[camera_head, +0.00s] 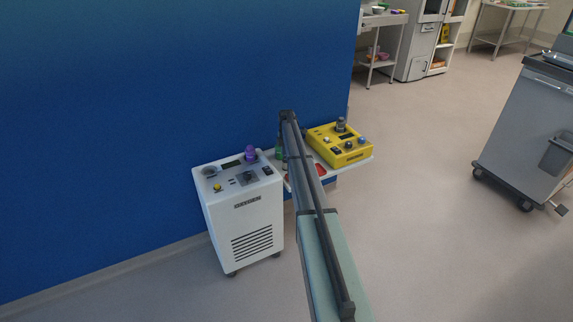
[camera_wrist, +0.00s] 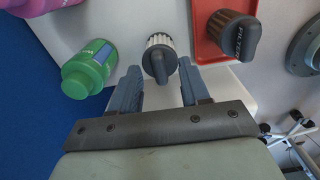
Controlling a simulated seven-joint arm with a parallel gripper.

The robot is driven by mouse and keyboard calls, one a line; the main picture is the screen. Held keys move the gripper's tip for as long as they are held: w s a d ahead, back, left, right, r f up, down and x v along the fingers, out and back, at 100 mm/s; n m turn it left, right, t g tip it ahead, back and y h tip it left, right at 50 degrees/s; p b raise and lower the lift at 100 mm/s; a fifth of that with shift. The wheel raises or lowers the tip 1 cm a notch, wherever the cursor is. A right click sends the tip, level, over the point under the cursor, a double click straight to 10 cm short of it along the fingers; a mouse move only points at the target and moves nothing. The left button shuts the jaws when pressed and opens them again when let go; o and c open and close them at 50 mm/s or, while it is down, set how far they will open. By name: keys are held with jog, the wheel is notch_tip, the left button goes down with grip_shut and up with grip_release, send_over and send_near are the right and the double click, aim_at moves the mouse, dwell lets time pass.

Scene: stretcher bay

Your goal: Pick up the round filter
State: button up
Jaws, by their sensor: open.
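A round filter with a pale pleated body and a dark ridged cap (camera_wrist: 160,62) stands on a white shelf (camera_wrist: 160,14) in the wrist view. My gripper (camera_wrist: 159,68) is open, with one finger on each side of the dark cap in the picture. No grip on it shows, and the depth between them is unclear. A second cylinder, brown with a dark cap marked "FILTER" (camera_wrist: 234,36), sits in a red tray (camera_wrist: 203,50) to the right. In the head view my arm hides the pleated filter and my gripper.
In the head view, a yellow device (camera_head: 340,145) is on the shelf's right, and a white cabinet (camera_head: 243,215) stands left. A blue wall (camera_head: 150,100) is behind.

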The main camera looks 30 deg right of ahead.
jog(key=shift+f, duration=0.45)
jog(key=shift+c, duration=0.4)
grip_shut()
